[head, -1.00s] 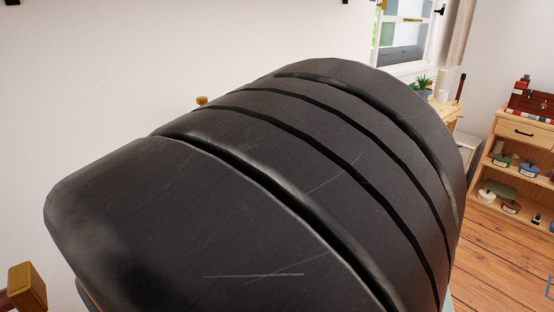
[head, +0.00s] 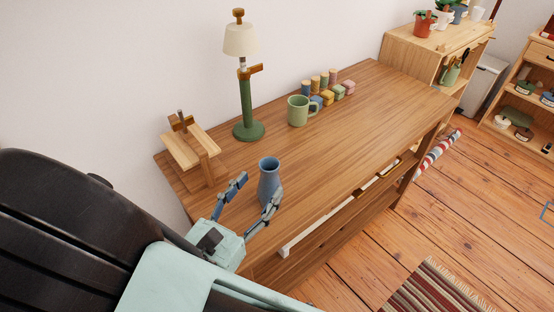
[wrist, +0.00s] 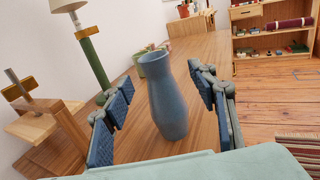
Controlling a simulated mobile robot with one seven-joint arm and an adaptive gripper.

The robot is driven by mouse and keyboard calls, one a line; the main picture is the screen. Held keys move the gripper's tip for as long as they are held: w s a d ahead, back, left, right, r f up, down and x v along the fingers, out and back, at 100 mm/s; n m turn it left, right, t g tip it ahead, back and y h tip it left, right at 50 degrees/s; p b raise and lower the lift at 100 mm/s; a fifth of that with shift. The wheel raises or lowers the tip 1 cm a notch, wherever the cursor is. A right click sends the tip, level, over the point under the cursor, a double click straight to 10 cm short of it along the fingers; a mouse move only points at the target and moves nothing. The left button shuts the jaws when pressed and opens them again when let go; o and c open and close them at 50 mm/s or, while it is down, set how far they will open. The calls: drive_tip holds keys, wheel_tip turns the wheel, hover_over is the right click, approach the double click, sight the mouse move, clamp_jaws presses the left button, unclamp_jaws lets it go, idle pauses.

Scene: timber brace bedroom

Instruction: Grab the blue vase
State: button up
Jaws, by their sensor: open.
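The blue vase (head: 269,182) stands upright on the wooden desk (head: 350,128), near its front edge. My gripper (head: 256,196) is open, with one finger on each side of the vase in the head view. In the wrist view the vase (wrist: 167,100) stands between the two fingers of my gripper (wrist: 158,105), with a visible gap on both sides. The fingers do not appear to touch it. The lower part of the vase is partly hidden by a finger in the head view.
A green lamp (head: 246,90) and a wooden stand (head: 190,150) are behind and left of the vase. A green mug (head: 298,111) and several coloured blocks (head: 330,90) are further back. The desk right of the vase is clear.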

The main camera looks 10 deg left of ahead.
sight(264, 174)
drive_tip(key=x, duration=0.6)
drive_tip(key=shift+w+a+r+b, duration=0.1)
drive_tip(key=shift+w+r+b, duration=0.25)
drive_tip(key=shift+w, duration=0.15)
clamp_jaws()
